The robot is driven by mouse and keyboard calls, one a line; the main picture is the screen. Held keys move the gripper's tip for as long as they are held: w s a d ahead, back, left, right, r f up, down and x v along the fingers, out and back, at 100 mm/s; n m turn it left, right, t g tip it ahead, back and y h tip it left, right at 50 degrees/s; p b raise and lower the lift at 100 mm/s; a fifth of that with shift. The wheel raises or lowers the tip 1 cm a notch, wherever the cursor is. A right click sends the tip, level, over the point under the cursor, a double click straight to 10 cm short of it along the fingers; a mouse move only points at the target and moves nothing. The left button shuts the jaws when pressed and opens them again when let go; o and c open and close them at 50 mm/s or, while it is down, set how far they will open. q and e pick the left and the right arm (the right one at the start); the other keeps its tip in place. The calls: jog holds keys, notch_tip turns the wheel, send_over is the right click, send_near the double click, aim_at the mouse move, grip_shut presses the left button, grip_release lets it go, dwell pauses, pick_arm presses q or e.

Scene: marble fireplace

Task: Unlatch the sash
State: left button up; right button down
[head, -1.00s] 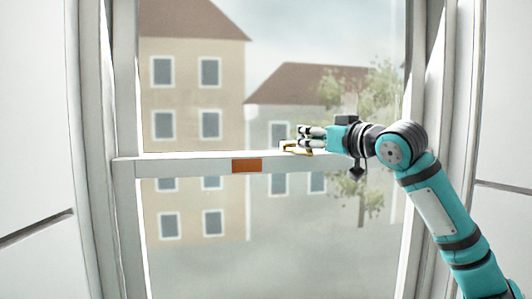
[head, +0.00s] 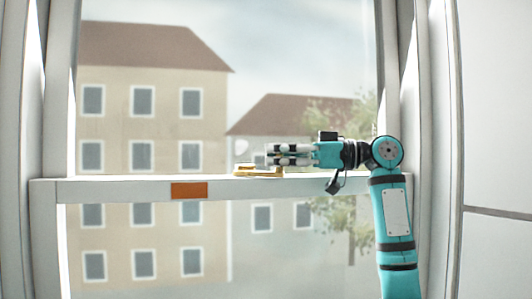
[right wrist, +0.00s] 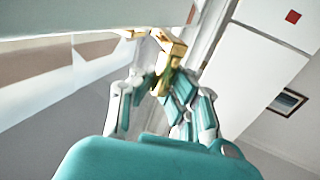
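The window sash's white rail (head: 120,188) crosses the head view, with the brass latch (head: 258,172) on top. My right gripper (head: 270,154) reaches in from the right at the latch and partly hides it. In the right wrist view the latch (right wrist: 172,45) hangs in at the top, its lever reaching down between the fingertips of my right gripper (right wrist: 162,85). The fingers converge closely on the lever from both sides and look shut on it. The lever's end is partly hidden between the pads. My left gripper is in neither view.
An orange strip (head: 189,190) marks the rail left of the latch. White window frame posts stand at both sides, the right one (head: 438,130) close behind my right arm. Painted buildings and a tree show beyond the glass. In the right wrist view a framed picture (right wrist: 287,102) hangs on the wall.

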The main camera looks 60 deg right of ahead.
jog(key=shift+d+n+g+y, duration=0.3)
jog(key=shift+n+y, duration=0.1)
jog(key=shift+y, duration=0.1)
jog(key=c, duration=2)
grip_release()
jog(key=o, duration=0.7)
jog(key=shift+s+d, duration=0.25)
jog(key=shift+s, duration=0.1)
jog(key=shift+o, duration=0.3)
jog(key=shift+w+a, duration=0.15)
jog(key=shift+w, duration=0.05)
jog(key=v, duration=1.2)
jog(key=shift+c, duration=0.5)
